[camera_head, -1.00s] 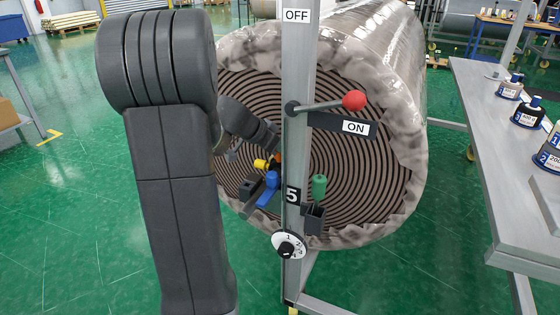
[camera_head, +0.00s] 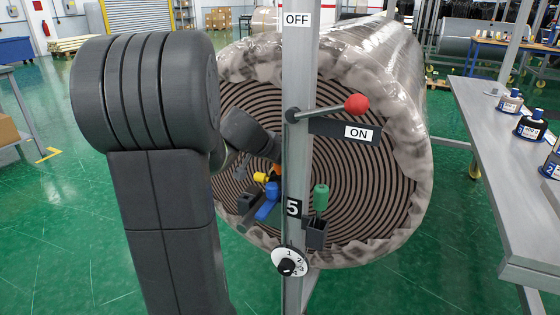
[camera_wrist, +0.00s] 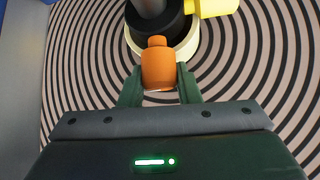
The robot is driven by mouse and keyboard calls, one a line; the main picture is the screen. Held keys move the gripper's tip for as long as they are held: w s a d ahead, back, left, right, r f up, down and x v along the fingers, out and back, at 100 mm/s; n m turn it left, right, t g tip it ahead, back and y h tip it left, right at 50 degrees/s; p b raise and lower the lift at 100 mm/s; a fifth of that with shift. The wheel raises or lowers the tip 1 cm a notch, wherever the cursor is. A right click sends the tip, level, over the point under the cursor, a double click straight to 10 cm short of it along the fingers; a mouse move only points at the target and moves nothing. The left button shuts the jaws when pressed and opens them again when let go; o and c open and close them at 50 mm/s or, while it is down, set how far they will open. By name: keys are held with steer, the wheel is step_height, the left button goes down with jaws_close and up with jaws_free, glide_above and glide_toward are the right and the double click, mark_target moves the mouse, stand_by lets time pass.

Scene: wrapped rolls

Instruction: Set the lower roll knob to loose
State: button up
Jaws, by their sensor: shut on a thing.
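The large wrapped roll (camera_head: 375,190) shows its striped end in the head view. An orange knob (camera_wrist: 159,68) sits at a dark and pale hub (camera_wrist: 155,20) in the wrist view. A yellow part (camera_wrist: 215,7) is just above right of it. In the head view the yellow part (camera_head: 261,177) shows, with only a small patch of the orange knob (camera_head: 277,169). My gripper (camera_wrist: 160,72) is shut on the orange knob, its green fingers at either side. In the head view the post and my arm hide much of it. I cannot read any setting on the knob.
A grey table (camera_head: 510,180) stands right.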

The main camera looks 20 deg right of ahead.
steer(key=shift+r, duration=0.1)
steer(key=o, duration=1)
steer(key=p+v, duration=0.2)
steer(key=v, duration=1.1)
steer(key=shift+s+a+r, duration=0.1)
steer(key=shift+a+r, duration=0.15)
steer(key=shift+a, duration=0.05)
